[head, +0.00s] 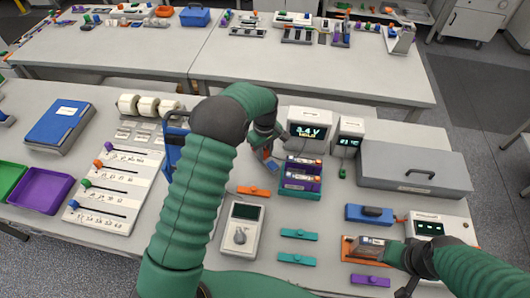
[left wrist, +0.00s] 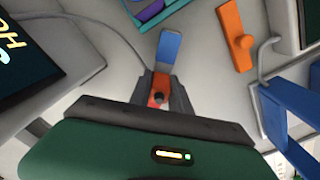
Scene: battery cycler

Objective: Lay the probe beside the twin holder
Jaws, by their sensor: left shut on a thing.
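The probe (head: 271,165) is a small orange-red body with a flat blue end. My left gripper (head: 267,152) is shut on it and holds it just left of the twin holder. In the left wrist view the fingers (left wrist: 160,97) grip the orange part, and the probe's blue end (left wrist: 169,48) points away from me. The twin holder (head: 300,194) is a teal block with purple cells side by side. Only its edge (left wrist: 150,12) shows in the left wrist view. My right gripper (head: 395,254) is low at the right, by an orange fixture (head: 352,250); its fingers are unclear.
A display unit (head: 308,126) and a smaller meter (head: 346,136) stand behind the holder. An orange knobbed piece (head: 254,190) lies left of the holder, in front of the probe. A white handheld device (head: 241,225) and teal pieces (head: 298,234) lie nearer. A grey case (head: 415,173) stands right.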

